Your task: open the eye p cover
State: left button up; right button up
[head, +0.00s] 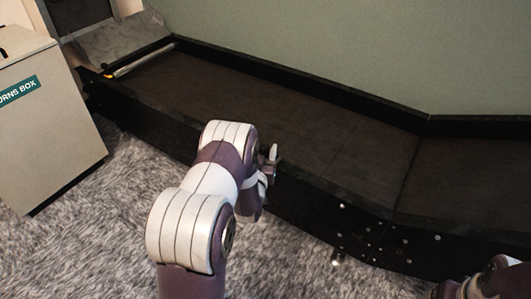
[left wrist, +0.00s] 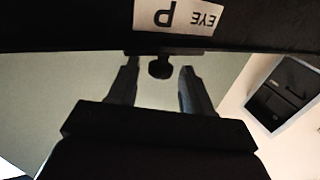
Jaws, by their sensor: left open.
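The eye p cover shows in the left wrist view as a dark panel edge with a white "EYE P" label (left wrist: 174,17), upside down in the picture. A small dark knob (left wrist: 160,69) hangs below the label. My left gripper (head: 272,155) is at the near side wall of the conveyor. Its two fingers are open in the left wrist view (left wrist: 158,80), one on each side of the knob, with gaps showing on both sides. In the head view the label and knob are hidden. My right arm shows only partly at the bottom right corner; its fingertips are not seen.
The dark conveyor bed (head: 270,112) runs from upper left to right and is empty. A grey returns box (head: 50,130) stands at the left on the carpet (head: 110,235). Bolts dot the near side wall (head: 385,240). A green wall (head: 350,50) closes the back.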

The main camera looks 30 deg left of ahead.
pick_arm(q)
jog(key=shift+b+x, duration=0.3)
jog(key=shift+x, duration=0.65)
jog(key=shift+w, duration=0.15)
grip_shut()
notch_tip(320, 180, up, 12)
jog(key=p, duration=1)
grip_release()
jog(key=shift+f, duration=0.1)
